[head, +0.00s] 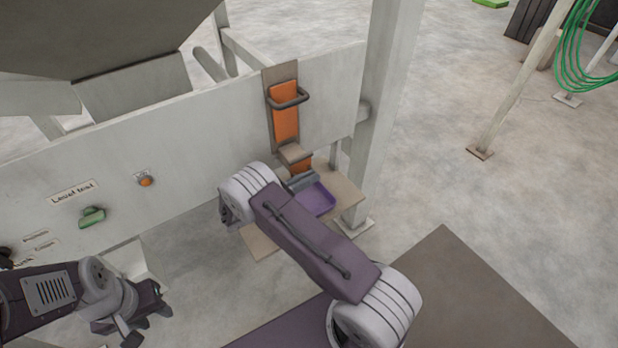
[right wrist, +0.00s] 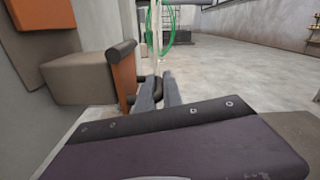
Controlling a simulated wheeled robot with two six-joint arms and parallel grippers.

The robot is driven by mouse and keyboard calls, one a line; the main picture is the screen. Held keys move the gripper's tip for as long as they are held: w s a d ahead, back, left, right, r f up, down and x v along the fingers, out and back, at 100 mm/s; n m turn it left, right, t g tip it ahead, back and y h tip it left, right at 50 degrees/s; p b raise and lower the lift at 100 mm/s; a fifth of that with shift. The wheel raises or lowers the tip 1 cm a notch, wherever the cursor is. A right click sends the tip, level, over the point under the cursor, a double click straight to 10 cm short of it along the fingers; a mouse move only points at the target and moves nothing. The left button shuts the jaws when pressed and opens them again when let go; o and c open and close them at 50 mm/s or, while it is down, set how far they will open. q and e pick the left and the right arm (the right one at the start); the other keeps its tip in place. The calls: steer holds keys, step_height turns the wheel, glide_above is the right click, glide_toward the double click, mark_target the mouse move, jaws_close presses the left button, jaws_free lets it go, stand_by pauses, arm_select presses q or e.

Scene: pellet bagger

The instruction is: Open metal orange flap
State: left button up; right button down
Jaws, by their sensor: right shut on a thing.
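The orange flap (head: 301,164) sits low on the machine's front, below a grey-brown block, partly hidden by my right arm. My right gripper (head: 302,181) is at the flap. Its grey fingers (right wrist: 157,92) are shut on the lower part of the handle; the exact contact is partly hidden. My left gripper (head: 147,325) is empty, low at the left, away from the machine panel, with its fingers apart.
A longer orange plate (head: 285,118) with its own dark handle (head: 290,98) is above the flap. A tan board (head: 345,190) lies below my right gripper. A white post (head: 382,100) stands close on the right. The panel carries an orange button (head: 145,181) and a green switch (head: 92,217).

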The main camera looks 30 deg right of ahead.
step_height(320, 180, up, 8)
steer(key=s+n+p, duration=0.2)
steer(key=n+p, duration=0.8)
steer(key=n, duration=0.4)
steer(key=shift+f+n, duration=0.2)
steer(key=shift+n, duration=0.2)
steer(key=shift+d, duration=0.1)
steer(key=c, duration=1.8)
jaws_free()
steer(key=shift+o, duration=0.2)
